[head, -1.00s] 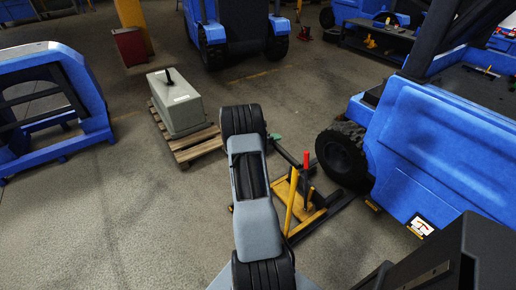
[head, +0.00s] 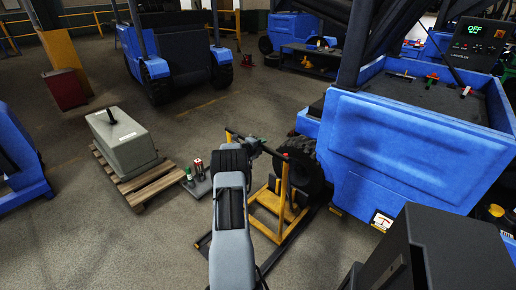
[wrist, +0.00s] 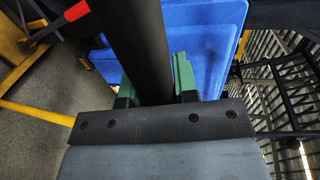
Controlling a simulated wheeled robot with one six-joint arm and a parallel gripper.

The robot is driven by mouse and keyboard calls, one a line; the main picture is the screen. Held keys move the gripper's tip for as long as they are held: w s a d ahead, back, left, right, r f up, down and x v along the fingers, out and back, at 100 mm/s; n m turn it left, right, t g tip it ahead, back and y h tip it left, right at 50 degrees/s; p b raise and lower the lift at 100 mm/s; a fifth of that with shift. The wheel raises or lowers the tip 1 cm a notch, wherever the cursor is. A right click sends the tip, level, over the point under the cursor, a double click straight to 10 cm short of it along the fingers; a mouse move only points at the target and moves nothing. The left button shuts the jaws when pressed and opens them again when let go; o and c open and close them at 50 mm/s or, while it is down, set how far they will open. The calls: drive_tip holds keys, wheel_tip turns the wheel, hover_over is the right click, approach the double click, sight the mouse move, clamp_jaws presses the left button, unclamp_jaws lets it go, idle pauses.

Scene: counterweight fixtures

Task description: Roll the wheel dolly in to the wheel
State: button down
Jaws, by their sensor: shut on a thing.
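The wheel dolly (head: 262,232) is a low yellow and black frame with a yellow post, standing on the floor in the head view. The black-tyred wheel (head: 309,163) is on the blue machine just behind and right of it; the post and bar partly cover it. I cannot tell whether dolly and wheel touch. My gripper (head: 257,146) has green fingers shut on the dolly's black handle bar. In the wrist view the bar (wrist: 138,40) runs between the fingers, and a red-tipped lever (wrist: 76,11) shows at upper left.
The blue machine (head: 400,150) fills the right side. A grey block (head: 122,143) sits on a wooden pallet (head: 140,184) at left. A dark plate (head: 198,186) with small cans lies between pallet and arm. Open floor is at lower left.

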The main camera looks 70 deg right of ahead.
drive_tip(key=shift+d+r, duration=0.15)
drive_tip(key=shift+r, duration=0.05)
drive_tip(key=c, duration=1.4)
unclamp_jaws()
drive_tip(key=shift+o, duration=1)
drive_tip(key=shift+s+d+f, duration=0.1)
drive_tip(key=shift+s+d, duration=0.05)
drive_tip(key=o, duration=0.3)
drive_tip(key=shift+w, duration=0.2)
drive_tip(key=p+v, duration=0.1)
drive_tip(key=v, duration=1.3)
drive_tip(key=shift+s, duration=0.1)
drive_tip(key=shift+f, duration=0.1)
